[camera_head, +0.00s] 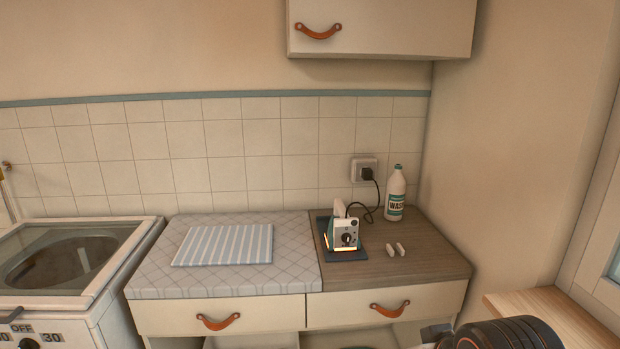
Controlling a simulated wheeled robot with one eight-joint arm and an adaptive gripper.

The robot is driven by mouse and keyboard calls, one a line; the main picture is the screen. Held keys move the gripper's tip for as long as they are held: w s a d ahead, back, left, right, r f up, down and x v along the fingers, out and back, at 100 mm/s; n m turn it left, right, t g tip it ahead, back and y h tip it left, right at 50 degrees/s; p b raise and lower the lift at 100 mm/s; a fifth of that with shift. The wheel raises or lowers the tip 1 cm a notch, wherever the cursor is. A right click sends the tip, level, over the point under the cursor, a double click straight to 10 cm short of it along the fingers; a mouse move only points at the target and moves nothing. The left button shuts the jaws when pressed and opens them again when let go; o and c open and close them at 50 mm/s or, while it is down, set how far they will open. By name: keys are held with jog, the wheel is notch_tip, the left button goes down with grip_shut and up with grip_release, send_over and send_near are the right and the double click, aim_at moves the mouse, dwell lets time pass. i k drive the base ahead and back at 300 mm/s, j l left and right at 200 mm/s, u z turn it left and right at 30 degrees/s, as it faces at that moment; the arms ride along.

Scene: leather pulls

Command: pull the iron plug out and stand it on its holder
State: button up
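The black iron plug (367,174) sits in the wall socket (358,164) above the counter's right part. A dark cord (372,213) runs from it down to the white iron (346,233). The iron has a dark round dial on its near face and an orange glow along its base. It is on a dark blue pad (352,256), which looks like its holder; I cannot tell exactly how it rests there. Dark ribbed parts of my arm show at the bottom right edge, well away from the iron and plug. My gripper's fingertips are not visible.
A white wash bottle (396,193) stands right of the socket. Two small white pieces (396,249) lie on the wooden counter (430,262). A folded striped cloth (224,245) lies on the quilted cover (290,275) at left. A cabinet (385,25) hangs above.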

aim_at(366, 172)
jog(key=i+j, duration=0.2)
jog(key=i, duration=0.15)
jog(key=i+j, duration=0.2)
jog(key=i, duration=0.2)
jog(key=i+j, duration=0.2)
jog(key=i, duration=0.15)
jog(key=z, duration=1.65)
